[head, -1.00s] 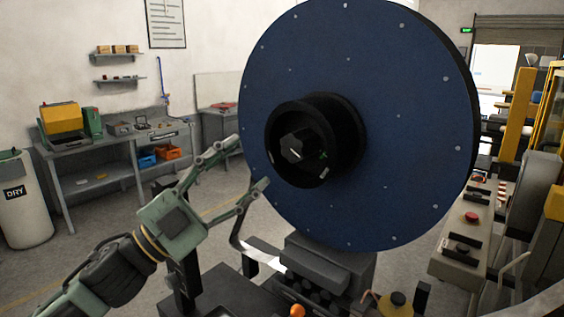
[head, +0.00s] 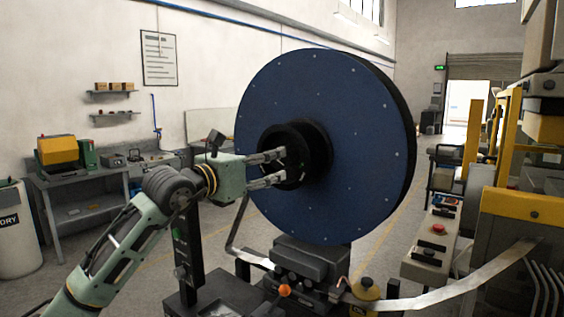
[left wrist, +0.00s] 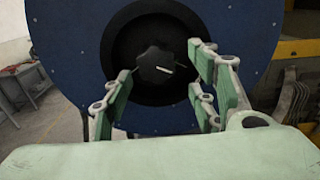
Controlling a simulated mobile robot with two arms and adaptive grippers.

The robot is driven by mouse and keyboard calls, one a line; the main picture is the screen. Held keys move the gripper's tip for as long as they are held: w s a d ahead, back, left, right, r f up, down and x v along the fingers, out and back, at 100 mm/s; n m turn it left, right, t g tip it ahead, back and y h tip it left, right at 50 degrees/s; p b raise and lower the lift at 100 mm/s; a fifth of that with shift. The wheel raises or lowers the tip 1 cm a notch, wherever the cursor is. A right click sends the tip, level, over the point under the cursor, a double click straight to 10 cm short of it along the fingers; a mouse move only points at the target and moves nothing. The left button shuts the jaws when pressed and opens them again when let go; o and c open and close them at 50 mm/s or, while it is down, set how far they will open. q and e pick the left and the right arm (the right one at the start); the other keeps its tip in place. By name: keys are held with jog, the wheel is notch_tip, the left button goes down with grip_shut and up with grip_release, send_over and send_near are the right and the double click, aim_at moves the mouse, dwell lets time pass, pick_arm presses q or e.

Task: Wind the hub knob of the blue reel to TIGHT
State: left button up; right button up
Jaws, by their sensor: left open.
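The blue reel (head: 345,150) stands upright on a dark machine, a large disc with a black hub ring. In the head view my left gripper (head: 284,167) points at the hub, its fingertips at the ring's opening and its fingers apart. The knob is hidden there behind the fingers. In the left wrist view the hub knob (left wrist: 154,65), dark and lobed with a white mark, sits deep inside the black ring (left wrist: 122,55). The open fingers stand to either side below it, with nothing between them. The mark slants slightly down to the right. My right gripper is not in view.
Below the reel is the dark machine with an orange knob (head: 285,290). A metal strip (head: 450,292) runs to the yellow machine (head: 520,207) at right. A control box with a red button (head: 438,229) stands right of the reel.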

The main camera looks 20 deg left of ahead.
pick_arm(q)
jog(key=p+x, duration=0.1)
jog(key=x, duration=0.1)
jog(key=p+x, duration=0.1)
jog(key=x, duration=0.1)
jog(key=p+x, duration=0.2)
jog(key=x, duration=0.1)
jog(key=shift+w+a+r, duration=0.15)
jog(key=shift+w+a, duration=0.05)
jog(key=shift+a, duration=0.2)
jog(key=shift+w+d+p, duration=0.2)
jog(key=shift+w+p, duration=0.1)
jog(key=shift+w, duration=0.3)
jog(key=shift+f, duration=0.25)
jog(key=shift+c, duration=0.4)
